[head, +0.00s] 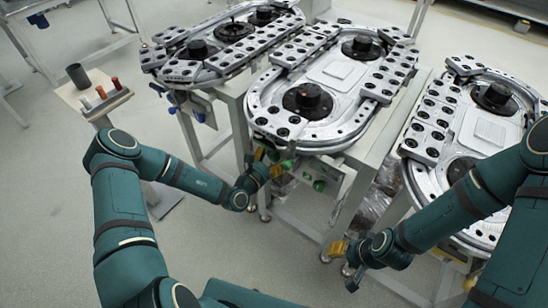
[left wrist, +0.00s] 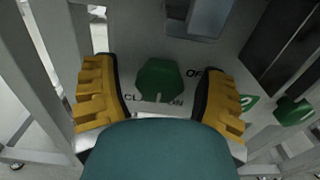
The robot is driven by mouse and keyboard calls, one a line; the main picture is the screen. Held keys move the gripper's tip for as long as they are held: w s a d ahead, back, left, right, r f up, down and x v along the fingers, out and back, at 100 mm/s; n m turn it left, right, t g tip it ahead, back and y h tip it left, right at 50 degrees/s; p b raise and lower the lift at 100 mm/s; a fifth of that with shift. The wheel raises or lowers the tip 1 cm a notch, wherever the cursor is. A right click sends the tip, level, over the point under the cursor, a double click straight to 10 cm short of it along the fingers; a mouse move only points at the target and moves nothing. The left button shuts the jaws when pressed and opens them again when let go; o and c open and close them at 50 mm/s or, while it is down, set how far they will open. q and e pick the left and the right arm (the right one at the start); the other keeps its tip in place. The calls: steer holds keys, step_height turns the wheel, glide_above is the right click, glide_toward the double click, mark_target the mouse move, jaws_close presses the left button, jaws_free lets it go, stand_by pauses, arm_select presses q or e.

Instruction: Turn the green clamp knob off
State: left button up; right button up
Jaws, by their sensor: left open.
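The green clamp knob (left wrist: 160,80) shows on a grey panel in the left wrist view, with "CL…" and "ON" lettering below it and "OF…" at its upper right. A pale mark is at the knob's lower edge. My left gripper (left wrist: 160,98) is open, with one yellow finger on each side of the knob and gaps between. In the head view my left gripper (head: 267,162) is at the panel under the middle ring track (head: 262,103), beside a green knob (head: 287,165). My right gripper (head: 343,250) is lower right; its opening is unclear.
Another green knob (left wrist: 292,111) is to the right in the left wrist view. The panel (head: 325,171) carries more green knobs. Ring tracks stand left (head: 175,72) and right (head: 425,152). A small stand (head: 88,105) holds a dark cup.

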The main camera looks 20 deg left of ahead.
arm_select(q)
steer(key=c, duration=1.2)
